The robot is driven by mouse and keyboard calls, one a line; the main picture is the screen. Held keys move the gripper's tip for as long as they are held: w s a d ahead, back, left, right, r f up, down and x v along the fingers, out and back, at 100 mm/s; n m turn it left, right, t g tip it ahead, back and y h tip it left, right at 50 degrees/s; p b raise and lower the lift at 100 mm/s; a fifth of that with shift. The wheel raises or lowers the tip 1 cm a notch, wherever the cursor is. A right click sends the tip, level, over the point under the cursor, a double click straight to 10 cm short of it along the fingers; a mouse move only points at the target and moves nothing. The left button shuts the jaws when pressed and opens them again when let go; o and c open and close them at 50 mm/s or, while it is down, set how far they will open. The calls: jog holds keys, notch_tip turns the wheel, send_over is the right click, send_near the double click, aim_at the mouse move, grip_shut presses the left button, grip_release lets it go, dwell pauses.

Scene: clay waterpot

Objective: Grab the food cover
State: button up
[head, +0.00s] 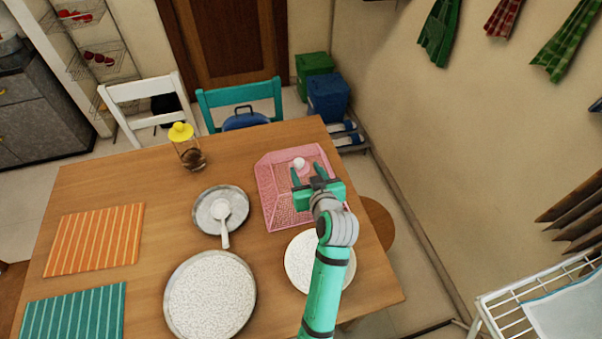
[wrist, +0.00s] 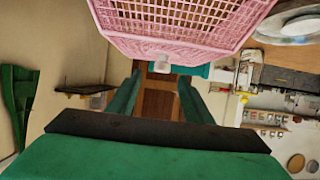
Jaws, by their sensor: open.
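The food cover is a pink mesh basket (head: 274,201) with a white knob (head: 299,163), set on the right side of the wooden table. My gripper (head: 307,170) is open and empty above the cover, its two green fingers pointing toward the far side near the knob. In the wrist view, the pink cover (wrist: 180,22) fills the top and its knob (wrist: 160,69) shows between the tips of my spread gripper fingers (wrist: 159,76). I cannot tell whether the fingers touch the knob. My gripper and arm hide part of the cover.
A plate of white grains (head: 302,262) lies close by, partly behind my arm. A larger pan of grains (head: 210,295), a metal plate with a ladle (head: 207,205) and a yellow-lidded jar (head: 190,155) stand left. Striped mats (head: 95,240) lie far left. Chairs (head: 240,97) stand behind.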

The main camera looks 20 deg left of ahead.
aim_at(299, 162)
jog(key=shift+x, duration=3.6)
jog(key=shift+s+a, duration=0.1)
jog(key=shift+a, duration=0.05)
grip_shut()
